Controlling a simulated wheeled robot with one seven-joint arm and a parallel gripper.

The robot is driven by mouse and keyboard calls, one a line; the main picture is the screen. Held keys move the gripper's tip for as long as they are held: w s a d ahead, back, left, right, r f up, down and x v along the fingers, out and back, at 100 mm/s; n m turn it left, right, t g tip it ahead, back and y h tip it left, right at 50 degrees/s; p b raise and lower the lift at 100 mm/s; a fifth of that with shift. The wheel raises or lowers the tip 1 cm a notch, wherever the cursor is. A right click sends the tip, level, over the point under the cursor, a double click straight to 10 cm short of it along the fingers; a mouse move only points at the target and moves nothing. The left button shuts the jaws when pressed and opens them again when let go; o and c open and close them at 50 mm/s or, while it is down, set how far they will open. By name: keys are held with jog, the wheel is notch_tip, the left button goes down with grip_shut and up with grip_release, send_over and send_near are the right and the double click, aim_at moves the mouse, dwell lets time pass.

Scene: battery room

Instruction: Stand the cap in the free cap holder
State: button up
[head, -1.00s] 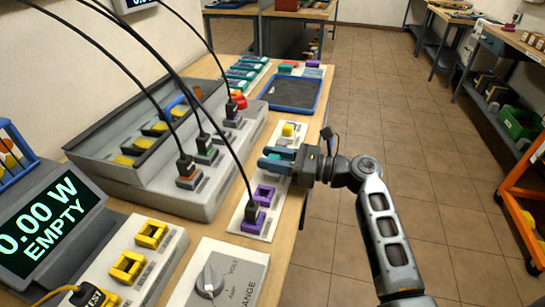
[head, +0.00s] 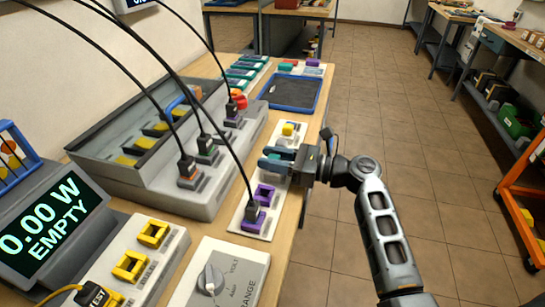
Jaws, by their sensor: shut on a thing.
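My gripper (head: 276,160) reaches in from the right over the white cap strip (head: 237,221) along the bench edge. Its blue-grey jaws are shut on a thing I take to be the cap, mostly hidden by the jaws. On the strip, nearer than the jaws, an empty-looking purple holder (head: 265,193) shows. Beside it, another purple holder (head: 255,226) has a black cabled plug in it. Whatever lies directly under the jaws is hidden.
A grey console (head: 200,195) with several cabled plugs stands left of the strip. A black cable arches close to the gripper's left. A dark blue-rimmed tray (head: 319,98) lies beyond. A yellow-holder strip (head: 180,240) and a dial box (head: 247,261) are nearer.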

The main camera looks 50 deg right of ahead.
jog(key=shift+f+b, duration=0.3)
jog(key=shift+f, duration=0.35)
jog(key=o, duration=0.7)
jog(key=p+v, duration=0.4)
jog(key=v, duration=0.7)
jog(key=shift+r, duration=0.1)
dwell(0.4)
dwell(0.6)
